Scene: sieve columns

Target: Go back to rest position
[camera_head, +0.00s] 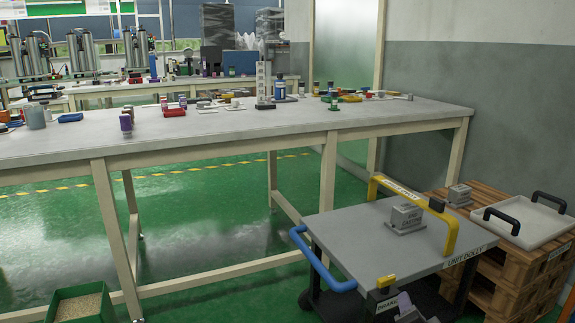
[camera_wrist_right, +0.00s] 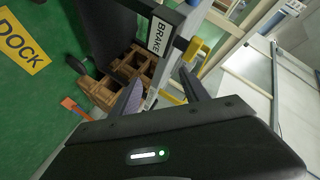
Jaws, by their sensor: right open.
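My right gripper (camera_wrist_right: 161,77) is open in the right wrist view, with its two fingers apart and nothing between them. Beyond the fingers are a bar with a BRAKE label (camera_wrist_right: 157,35) and a yellow part (camera_wrist_right: 196,50); the fingers look clear of both, though the exact gap is hard to judge. In the head view, a small grey shape at the bottom edge by the dolly's front corner may be part of my right gripper. My left gripper is in neither view.
The unit dolly (camera_head: 345,235) carries a grey casting (camera_head: 405,217) and has blue and yellow handles. A pallet stack (camera_head: 505,275) with a white tray (camera_head: 525,222) stands right of it. A long workbench (camera_head: 230,122) crosses behind. A green bin (camera_head: 85,302) sits lower left; green floor lies between.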

